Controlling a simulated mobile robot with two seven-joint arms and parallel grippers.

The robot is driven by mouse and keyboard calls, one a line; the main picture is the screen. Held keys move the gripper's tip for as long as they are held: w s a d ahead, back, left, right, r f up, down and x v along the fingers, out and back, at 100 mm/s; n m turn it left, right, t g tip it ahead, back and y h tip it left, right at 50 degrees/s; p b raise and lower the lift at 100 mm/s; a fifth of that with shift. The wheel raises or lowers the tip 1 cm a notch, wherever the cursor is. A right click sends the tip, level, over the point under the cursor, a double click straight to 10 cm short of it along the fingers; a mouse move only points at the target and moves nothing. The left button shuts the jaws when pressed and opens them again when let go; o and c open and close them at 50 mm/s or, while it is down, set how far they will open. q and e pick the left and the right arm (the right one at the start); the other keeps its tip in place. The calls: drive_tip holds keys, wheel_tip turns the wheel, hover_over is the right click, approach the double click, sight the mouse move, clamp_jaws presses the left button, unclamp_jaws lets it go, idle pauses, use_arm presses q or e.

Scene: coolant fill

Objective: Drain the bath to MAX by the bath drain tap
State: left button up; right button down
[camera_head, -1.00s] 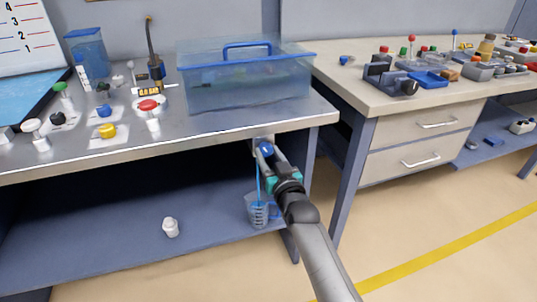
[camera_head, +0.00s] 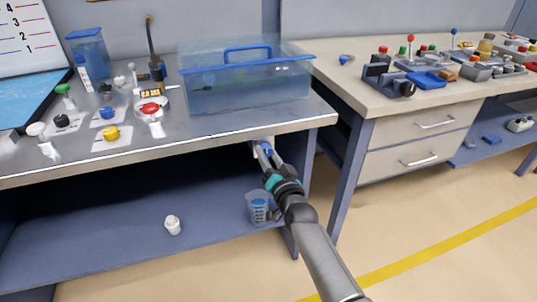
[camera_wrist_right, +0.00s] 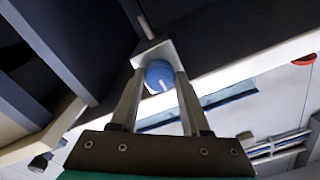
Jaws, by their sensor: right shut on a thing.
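The bath (camera_head: 245,95) is a clear blue tank with a blue handle, standing on the steel bench top and holding bluish liquid. Its level against any MAX mark is too small to read. The drain tap, a blue knob with a white line (camera_wrist_right: 159,75), sits on a pale block under the bench's front edge. My right gripper (camera_head: 267,152) is shut on this knob, one finger on each side in the wrist view. A measuring jug (camera_head: 257,209) with blue liquid stands below on the lower shelf. No stream shows between tap and jug. My left gripper is not in view.
Several coloured knobs, such as a yellow one (camera_head: 110,132) and a red one (camera_head: 150,108), stand on the bench top at left. A white cap-like piece (camera_head: 172,224) sits on the lower shelf (camera_head: 110,240). A drawer bench (camera_head: 425,130) stands to the right.

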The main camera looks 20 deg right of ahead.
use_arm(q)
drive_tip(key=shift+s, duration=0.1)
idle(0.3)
use_arm(e)
drive_tip(key=shift+c, duration=1.9)
unclamp_jaws()
